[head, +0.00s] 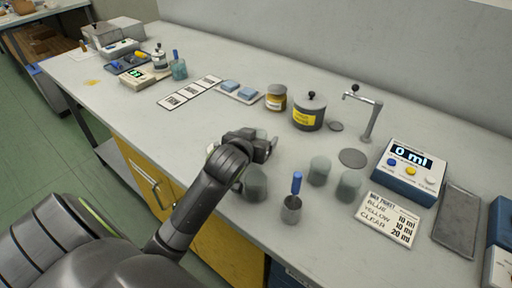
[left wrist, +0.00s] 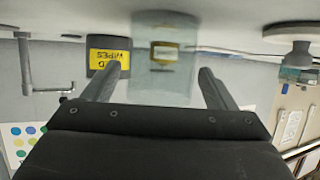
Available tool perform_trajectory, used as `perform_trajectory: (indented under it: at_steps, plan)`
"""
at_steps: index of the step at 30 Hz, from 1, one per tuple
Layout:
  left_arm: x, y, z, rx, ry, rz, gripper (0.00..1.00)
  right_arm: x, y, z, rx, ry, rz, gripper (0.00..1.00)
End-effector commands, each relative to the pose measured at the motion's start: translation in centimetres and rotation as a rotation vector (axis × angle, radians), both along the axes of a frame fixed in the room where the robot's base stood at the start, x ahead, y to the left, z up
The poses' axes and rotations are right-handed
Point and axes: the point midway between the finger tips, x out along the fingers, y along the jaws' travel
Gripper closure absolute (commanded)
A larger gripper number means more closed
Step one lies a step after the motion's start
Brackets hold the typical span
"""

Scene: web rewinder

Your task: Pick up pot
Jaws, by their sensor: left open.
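Three grey-green translucent pots stand near the front of the bench: one near the front edge (head: 255,184), one to the right (head: 320,171) and another beside it (head: 348,186). My left gripper (head: 264,147) is low over the bench, behind the front-edge pot. In the left wrist view, which looks upside down, its two fingers (left wrist: 163,82) are apart. A clear pot (left wrist: 163,50) shows between them, with a yellow label visible through it. I cannot tell whether the fingers touch it. In the head view the gripper mostly hides that spot. My right gripper is out of view.
A dark lidded wipes tub (head: 308,113) and an amber jar (head: 276,98) stand behind the gripper. A cup with a blue-handled tool (head: 291,211), a tap (head: 370,120), a meter reading 0 ml (head: 408,172) and a text card (head: 388,218) lie to the right.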

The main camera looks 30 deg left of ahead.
Motion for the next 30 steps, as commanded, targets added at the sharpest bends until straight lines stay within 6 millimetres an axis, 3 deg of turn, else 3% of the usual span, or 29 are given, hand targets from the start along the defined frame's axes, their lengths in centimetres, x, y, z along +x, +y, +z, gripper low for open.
perform_trajectory:
  at_steps: [4,12,23,30]
  plan:
    - [1.36,0.31,-0.5,0.0,-0.001,0.0,0.21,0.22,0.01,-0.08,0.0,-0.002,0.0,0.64]
    - [1.61,0.34,-0.52,0.0,-0.003,-0.001,0.21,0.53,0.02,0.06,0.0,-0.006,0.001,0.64]
    - [1.58,0.34,-0.54,0.0,-0.002,-0.001,0.67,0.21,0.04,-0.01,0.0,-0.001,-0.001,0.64]
    - [1.59,0.33,-0.39,0.0,-0.003,-0.001,0.69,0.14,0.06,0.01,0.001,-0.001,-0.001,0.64]
